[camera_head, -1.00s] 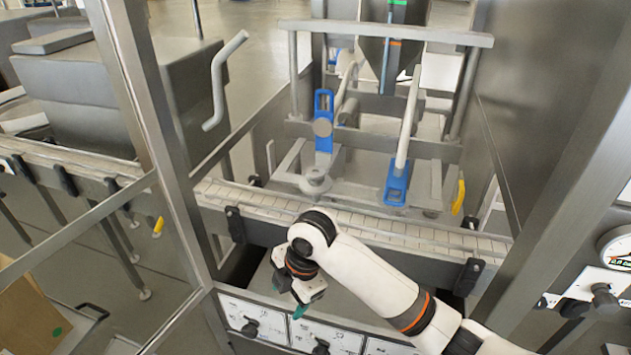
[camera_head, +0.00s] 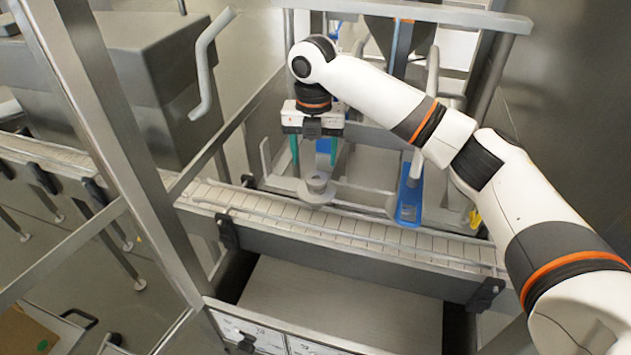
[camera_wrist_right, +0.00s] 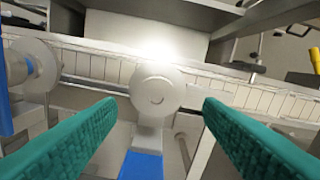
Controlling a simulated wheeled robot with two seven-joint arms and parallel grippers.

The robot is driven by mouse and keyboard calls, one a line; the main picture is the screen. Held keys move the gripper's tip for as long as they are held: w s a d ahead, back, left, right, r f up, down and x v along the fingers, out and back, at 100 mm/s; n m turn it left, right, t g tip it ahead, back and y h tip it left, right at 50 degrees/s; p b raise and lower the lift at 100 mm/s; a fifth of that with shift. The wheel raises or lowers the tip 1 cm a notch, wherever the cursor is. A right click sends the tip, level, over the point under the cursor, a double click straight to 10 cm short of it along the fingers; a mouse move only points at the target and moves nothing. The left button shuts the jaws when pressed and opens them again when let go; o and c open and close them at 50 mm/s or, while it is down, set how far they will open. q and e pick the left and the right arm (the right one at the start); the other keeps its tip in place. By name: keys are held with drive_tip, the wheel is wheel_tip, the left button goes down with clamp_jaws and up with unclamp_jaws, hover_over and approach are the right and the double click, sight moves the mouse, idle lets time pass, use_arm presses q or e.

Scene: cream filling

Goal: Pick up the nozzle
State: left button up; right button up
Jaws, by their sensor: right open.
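The nozzle (camera_head: 316,184) appears to be the grey, round, stepped piece on the machine just behind the conveyor. It also shows in the right wrist view as a pale round disc (camera_wrist_right: 157,88), with a blue part below it. My right gripper (camera_head: 314,160) points down, open and empty, right above and behind the nozzle in the head view. In the right wrist view its green fingers stand wide apart on either side, and the disc shows beyond them in the gap. I see no contact with it. My left gripper is not in view.
A conveyor (camera_head: 345,232) with a rail runs in front of the nozzle. A blue handle (camera_head: 409,200) stands to the right; a similar round piece (camera_wrist_right: 32,68) shows left in the wrist view. A metal post (camera_head: 100,140) stands at left. The grey panel (camera_head: 320,300) in front is bare.

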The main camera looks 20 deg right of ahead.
sight(317, 176)
wheel_tip(317, 176, down, 2)
drive_tip(key=shift+d+f, duration=0.15)
drive_tip(key=f+p, duration=0.2)
drive_tip(key=f, duration=0.3)
drive_tip(key=shift+w+d+p, duration=0.25)
drive_tip(key=shift+w+p, duration=0.1)
drive_tip(key=shift+p, duration=0.05)
drive_tip(key=shift+f, duration=0.25)
drive_tip(key=shift+w+f, duration=0.1)
drive_tip(key=shift+f, duration=0.1)
drive_tip(key=c, duration=0.9)
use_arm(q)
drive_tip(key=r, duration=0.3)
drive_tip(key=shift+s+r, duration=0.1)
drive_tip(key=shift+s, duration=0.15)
use_arm(e)
drive_tip(key=shift+c, duration=0.3)
